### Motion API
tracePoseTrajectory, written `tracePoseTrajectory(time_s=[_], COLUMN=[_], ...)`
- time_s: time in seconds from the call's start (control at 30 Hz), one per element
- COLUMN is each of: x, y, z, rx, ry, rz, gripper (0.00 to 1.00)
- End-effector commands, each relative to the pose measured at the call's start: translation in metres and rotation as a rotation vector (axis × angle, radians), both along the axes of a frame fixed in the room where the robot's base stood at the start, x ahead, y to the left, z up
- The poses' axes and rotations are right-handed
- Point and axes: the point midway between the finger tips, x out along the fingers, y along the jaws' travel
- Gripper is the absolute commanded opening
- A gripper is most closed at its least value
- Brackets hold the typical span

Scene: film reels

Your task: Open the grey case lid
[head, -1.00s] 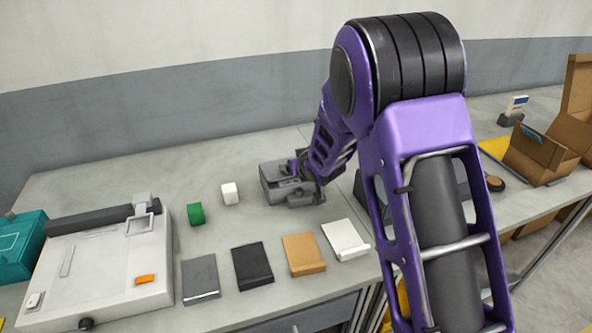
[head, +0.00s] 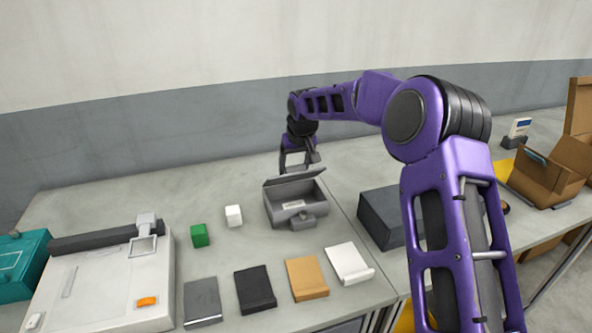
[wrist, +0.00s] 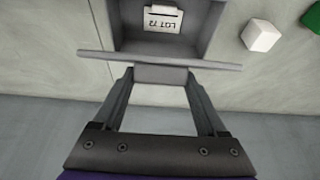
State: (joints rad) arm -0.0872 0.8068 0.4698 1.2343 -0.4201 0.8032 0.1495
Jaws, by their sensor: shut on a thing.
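The grey case (head: 297,216) stands on the workbench near its back-right part. Its lid (head: 294,179) is raised and stands steeply up along the case's back side. A pale label (head: 292,204) shows inside the case; in the wrist view the label (wrist: 158,18) reads "LOT 72". My gripper (head: 295,164) is behind and above the raised lid. In the wrist view the fingers of my gripper (wrist: 160,76) are shut on a grey tab (wrist: 160,74) at the lid's edge (wrist: 150,57), one on each side.
A white cube (head: 234,216) and a green cube (head: 199,235) stand left of the case. Several flat pieces lie in front, including an orange one (head: 306,278). A dark grey box (head: 388,222) stands to the right. The bench behind the case is clear.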

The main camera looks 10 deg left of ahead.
Motion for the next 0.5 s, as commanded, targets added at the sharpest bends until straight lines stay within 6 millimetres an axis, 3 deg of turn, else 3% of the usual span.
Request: tracePoseTrajectory(time_s=[0.5], x=[0.014], y=[0.007], z=[0.006], rx=[-0.068], ry=[0.139], rz=[-0.001], gripper=[0.0])
